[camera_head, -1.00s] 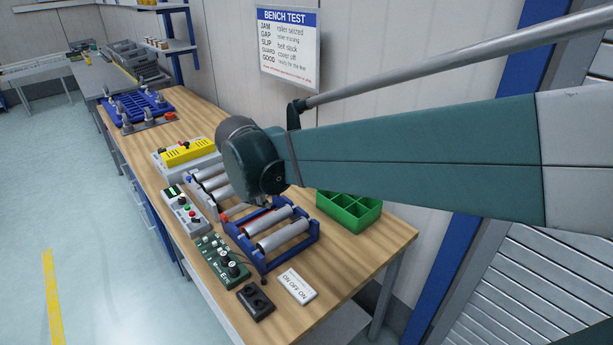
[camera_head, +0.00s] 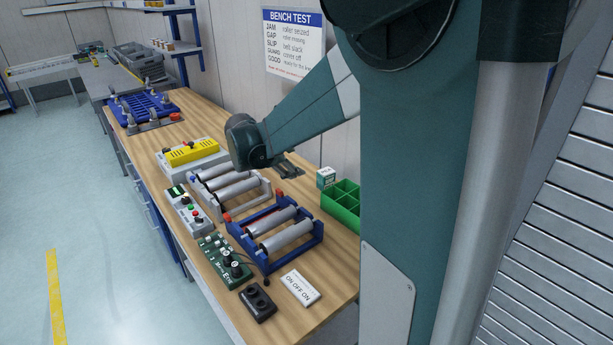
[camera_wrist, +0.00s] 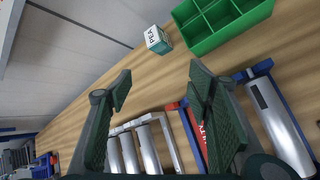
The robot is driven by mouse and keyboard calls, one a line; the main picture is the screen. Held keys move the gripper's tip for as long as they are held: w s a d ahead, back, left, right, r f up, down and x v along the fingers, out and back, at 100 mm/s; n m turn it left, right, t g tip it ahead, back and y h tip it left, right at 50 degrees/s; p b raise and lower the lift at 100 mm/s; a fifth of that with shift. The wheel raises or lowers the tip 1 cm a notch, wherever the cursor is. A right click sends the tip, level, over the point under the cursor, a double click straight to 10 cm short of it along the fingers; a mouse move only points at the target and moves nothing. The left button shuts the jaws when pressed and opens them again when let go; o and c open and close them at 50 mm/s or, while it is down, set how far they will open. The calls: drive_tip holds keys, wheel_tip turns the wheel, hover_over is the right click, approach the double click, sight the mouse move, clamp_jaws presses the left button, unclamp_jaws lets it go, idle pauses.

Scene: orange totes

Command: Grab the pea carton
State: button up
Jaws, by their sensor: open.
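The pea carton (camera_head: 326,177) is a small white and green box standing on the wooden bench, close to the left end of the green divided bin. In the wrist view the carton (camera_wrist: 157,40) shows its "PEA" lettering and sits beyond the fingertips, above the gap between them. My gripper (camera_head: 288,167) is above the bench, behind the rollers and to the left of the carton. In the wrist view my gripper (camera_wrist: 160,85) is open, its two dark green fingers apart with nothing between them.
The green bin (camera_head: 343,206) stands right beside the carton. A blue roller frame (camera_head: 275,233) and a grey roller frame (camera_head: 229,187) lie in front. A yellow-topped box (camera_head: 190,153) is farther left. Bare wood surrounds the carton's left side in the wrist view.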

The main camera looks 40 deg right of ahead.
drive_tip(key=w+d+f+n+g+h+b, duration=0.1)
drive_tip(key=w+d+f+n+g+h, duration=0.3)
drive_tip(key=d, duration=0.6)
drive_tip(key=n+b, duration=0.1)
hover_over(325, 171)
drive_tip(key=a, duration=0.3)
wheel_tip(325, 171, down, 9)
drive_tip(key=shift+d+f+n, duration=0.3)
drive_tip(key=shift+d, duration=0.1)
drive_tip(key=shift+h, duration=0.3)
drive_tip(key=shift+f, duration=0.1)
drive_tip(key=shift+f+b, duration=0.4)
drive_tip(key=shift+f, duration=1.25)
drive_tip(key=shift+f, duration=0.1)
